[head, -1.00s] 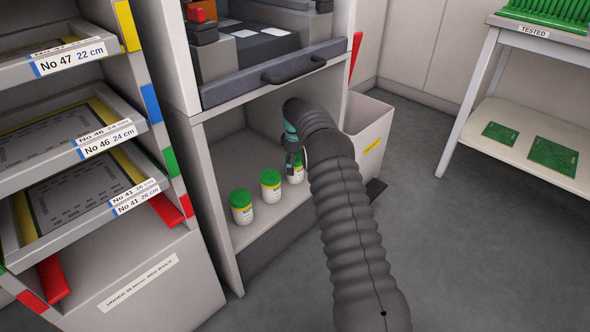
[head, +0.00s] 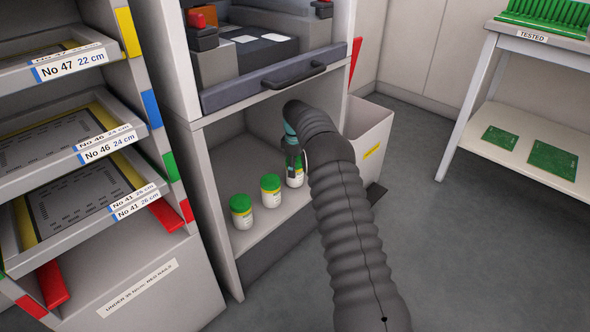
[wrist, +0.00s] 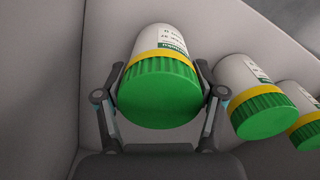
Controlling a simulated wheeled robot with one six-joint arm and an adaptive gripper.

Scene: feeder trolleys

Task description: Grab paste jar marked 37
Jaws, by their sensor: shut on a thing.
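Three white paste jars with green lids and yellow bands are in the open lower bay of the cabinet. My gripper (wrist: 160,95) is shut around the rightmost jar (head: 295,180), one finger on each side near its lid. In the wrist view this held jar (wrist: 162,88) fills the middle, its green lid toward the camera. The middle jar (head: 271,191) and the left jar (head: 242,212) stand free on the bay floor. They also show at the right of the wrist view. I cannot tell whether the held jar is off the floor.
The bay floor (head: 255,233) is bounded by side walls and a drawer with a dark handle (head: 293,76) above. A grey bin (head: 368,130) stands right of the cabinet. A rack of labelled trays (head: 85,155) is at the left. A table with green boards (head: 530,35) is at the right.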

